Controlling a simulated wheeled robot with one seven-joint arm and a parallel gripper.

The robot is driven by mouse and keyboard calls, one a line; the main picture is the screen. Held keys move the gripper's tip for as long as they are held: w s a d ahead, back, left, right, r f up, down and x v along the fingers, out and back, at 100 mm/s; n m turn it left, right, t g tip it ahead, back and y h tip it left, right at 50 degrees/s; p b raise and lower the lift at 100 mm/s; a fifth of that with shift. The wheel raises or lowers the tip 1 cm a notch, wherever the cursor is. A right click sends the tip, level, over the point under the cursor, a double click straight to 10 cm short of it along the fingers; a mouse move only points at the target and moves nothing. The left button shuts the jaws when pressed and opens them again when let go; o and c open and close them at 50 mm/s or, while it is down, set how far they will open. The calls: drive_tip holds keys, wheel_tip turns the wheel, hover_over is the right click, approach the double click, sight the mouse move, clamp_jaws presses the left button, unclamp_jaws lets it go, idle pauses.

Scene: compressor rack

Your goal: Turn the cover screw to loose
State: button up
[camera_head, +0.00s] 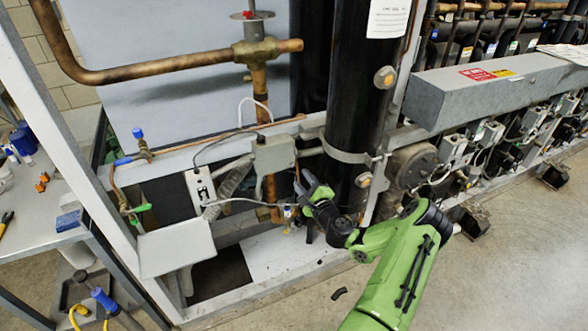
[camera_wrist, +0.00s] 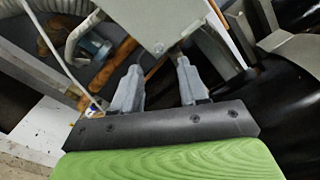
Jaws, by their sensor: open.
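A grey box (camera_head: 273,156) hangs on the pipework left of the black cylinder. Its pale cover (camera_wrist: 165,20) fills the top middle of the wrist view. A small round mark (camera_wrist: 158,46) near the cover's lower corner may be the cover screw; it is too small to be sure. The screw cannot be made out in the head view. My gripper (camera_head: 307,180) is just right of and below the box. In the wrist view my gripper (camera_wrist: 159,64) is open and empty, its two grey fingers apart, with the cover's corner ahead between their tips.
The tall black cylinder (camera_head: 352,90) stands close beside my gripper. A white cable and copper pipe (camera_wrist: 120,55) run left of the fingers. A grey frame post (camera_head: 75,145) and a workbench with tools (camera_head: 35,215) are at the left. Floor at the lower right is mostly clear.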

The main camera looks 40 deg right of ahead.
sight(292, 166)
drive_tip(key=x, duration=0.6)
drive_tip(key=shift+w+d, duration=0.1)
drive_tip(key=shift+w, duration=0.25)
drive_tip(key=shift+f, duration=0.1)
clamp_jaws()
